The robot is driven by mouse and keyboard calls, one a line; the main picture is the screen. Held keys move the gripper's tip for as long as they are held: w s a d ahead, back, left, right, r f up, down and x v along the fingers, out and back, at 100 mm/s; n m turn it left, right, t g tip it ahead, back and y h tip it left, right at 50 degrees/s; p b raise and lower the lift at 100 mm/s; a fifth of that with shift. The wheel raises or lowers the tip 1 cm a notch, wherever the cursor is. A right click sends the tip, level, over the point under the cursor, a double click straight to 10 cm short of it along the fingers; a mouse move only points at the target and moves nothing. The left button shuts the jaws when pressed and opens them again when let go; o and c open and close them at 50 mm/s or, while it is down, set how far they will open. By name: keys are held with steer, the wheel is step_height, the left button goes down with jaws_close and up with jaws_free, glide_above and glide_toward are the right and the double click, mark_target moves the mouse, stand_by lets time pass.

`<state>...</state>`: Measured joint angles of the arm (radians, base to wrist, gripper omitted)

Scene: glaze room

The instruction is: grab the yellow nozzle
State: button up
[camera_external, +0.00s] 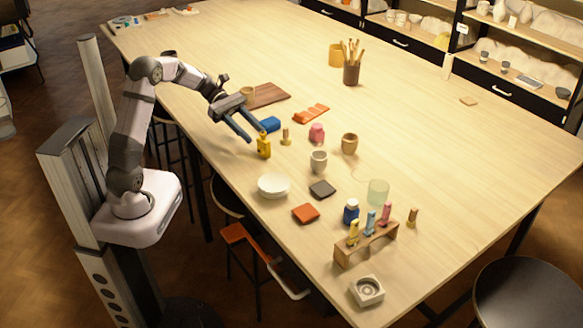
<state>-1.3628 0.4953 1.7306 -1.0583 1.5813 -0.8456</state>
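The yellow nozzle (353,233) is a small upright piece at the left end of a wooden rack (352,257), near the table's front right. A blue nozzle (370,224) and a pink nozzle (385,216) stand beside it in the same rack. My gripper (257,137) is open and empty, with its two blue-grey fingers spread. It is far to the upper left of the rack, over the table's left part. Its fingertips are close to a yellow bottle (264,147) and a blue block (270,124); I cannot tell whether they touch.
A dark blue jar (351,212) stands just behind the rack, with a clear glass (378,192) farther back. A small brown peg (412,218) is right of the rack, and a grey square dish (367,291) is in front. A white bowl (274,186) and grey cup (318,162) stand between gripper and rack.

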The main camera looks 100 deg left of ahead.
mark_target(268, 148)
steer(key=shift+p+x, duration=0.5)
steer(key=shift+x, duration=4.4)
steer(key=c, duration=1)
steer(key=shift+o, duration=0.2)
steer(key=shift+r, duration=0.1)
step_height(268, 148, up, 10)
